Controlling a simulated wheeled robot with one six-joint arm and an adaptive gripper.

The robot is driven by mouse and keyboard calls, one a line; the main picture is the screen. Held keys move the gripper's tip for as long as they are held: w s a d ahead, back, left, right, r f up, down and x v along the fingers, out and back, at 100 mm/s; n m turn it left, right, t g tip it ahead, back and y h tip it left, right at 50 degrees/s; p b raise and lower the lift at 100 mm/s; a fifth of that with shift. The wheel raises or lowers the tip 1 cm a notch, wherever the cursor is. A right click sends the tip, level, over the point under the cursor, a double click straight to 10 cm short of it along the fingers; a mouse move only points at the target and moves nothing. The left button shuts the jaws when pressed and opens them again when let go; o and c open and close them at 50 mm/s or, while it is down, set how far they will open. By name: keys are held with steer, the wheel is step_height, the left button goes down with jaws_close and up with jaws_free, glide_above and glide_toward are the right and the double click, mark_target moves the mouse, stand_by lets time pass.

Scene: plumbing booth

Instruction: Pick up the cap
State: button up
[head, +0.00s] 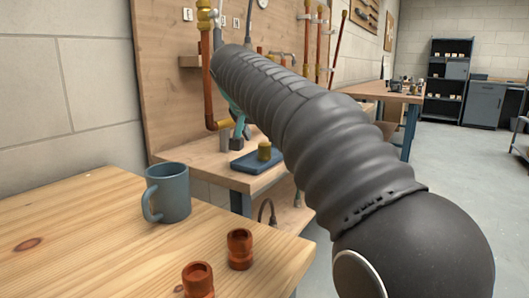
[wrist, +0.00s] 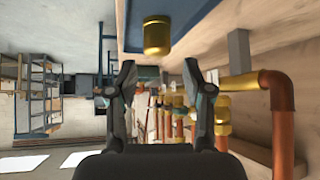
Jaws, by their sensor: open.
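A brass cap (head: 265,150), short and cylindrical, stands on a blue tray (head: 244,165) on the workbench by the wooden panel. In the wrist view the cap (wrist: 157,36) shows at the top, against the edge of the blue tray (wrist: 187,16). My gripper (wrist: 158,68) is open and empty; its two dark fingers stand wide apart. In that picture the cap lies above the gap between the fingertips, apart from both. In the head view my arm hides most of the gripper.
Copper pipes with brass fittings (wrist: 277,100) run along the panel, close to the right finger in the wrist view. A nearer wooden table holds a blue-grey mug (head: 168,192) and two copper fittings (head: 239,248). Open floor (head: 450,180) lies to the right.

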mark_target(264, 143)
steer(key=shift+b+x, duration=0.45)
steer(key=shift+x, duration=2.95)
steer(key=shift+s+d+f, duration=0.1)
steer(key=shift+d, duration=0.05)
jaws_close()
steer(key=shift+r, duration=0.5)
steer(key=r, duration=0.1)
steer(key=r+p, duration=0.1)
steer(key=r, duration=0.2)
steer(key=shift+d+p, duration=0.3)
steer(key=shift+p, duration=0.1)
steer(key=d+r+p, duration=0.7)
steer(key=d+r, duration=0.3)
steer(key=d, duration=0.1)
steer(key=shift+w+r, duration=0.3)
